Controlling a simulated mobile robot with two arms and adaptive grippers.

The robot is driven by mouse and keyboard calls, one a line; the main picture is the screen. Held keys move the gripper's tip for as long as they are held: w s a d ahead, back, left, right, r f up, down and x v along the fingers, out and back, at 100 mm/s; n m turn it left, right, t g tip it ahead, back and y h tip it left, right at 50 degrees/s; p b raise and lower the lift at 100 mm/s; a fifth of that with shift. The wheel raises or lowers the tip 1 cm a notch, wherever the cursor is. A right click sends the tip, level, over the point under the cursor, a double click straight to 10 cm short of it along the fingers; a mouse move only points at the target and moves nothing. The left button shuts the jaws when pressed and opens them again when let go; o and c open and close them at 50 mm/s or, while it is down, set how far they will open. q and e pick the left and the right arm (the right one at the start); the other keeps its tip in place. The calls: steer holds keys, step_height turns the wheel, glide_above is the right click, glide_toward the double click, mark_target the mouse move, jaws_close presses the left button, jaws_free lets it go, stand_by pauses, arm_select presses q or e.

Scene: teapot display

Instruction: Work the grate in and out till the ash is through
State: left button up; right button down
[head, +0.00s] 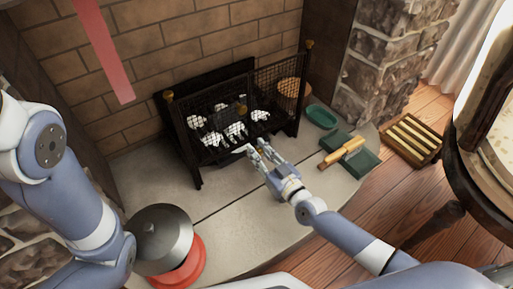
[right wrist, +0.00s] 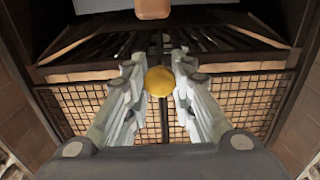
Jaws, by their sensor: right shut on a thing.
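The black fire grate (head: 183,133) stands in the fireplace, a dark basket with mesh sides and brass finials. Several pale, ashy lumps (head: 236,130) lie in it. My right gripper (head: 259,151) is at the grate's low front edge. In the right wrist view its fingers (right wrist: 160,88) are closed around a round brass knob (right wrist: 160,80), with the mesh (right wrist: 85,102) behind. The knob is hidden by the fingers in the head view. Whether ash lies under the grate cannot be made out. My left arm shows at the left, but its gripper is out of view.
A green dish (head: 321,117) and a green tray (head: 363,164) with a yellow-handled tool (head: 342,153) lie right of the grate. A slatted wooden rack (head: 412,138) is further right. A grey domed pot (head: 160,240) on a red base stands front left. The hearth between is clear.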

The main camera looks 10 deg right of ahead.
steer(key=v, duration=0.3)
steer(key=shift+p, duration=0.4)
steer(key=shift+s, duration=0.1)
steer(key=c, duration=1.8)
jaws_free()
steer(key=shift+f, duration=0.1)
steer(key=o, duration=0.5)
steer(key=shift+s+d, duration=0.1)
steer(key=shift+d, duration=0.05)
steer(key=shift+c, duration=0.2)
steer(key=v, duration=1.2)
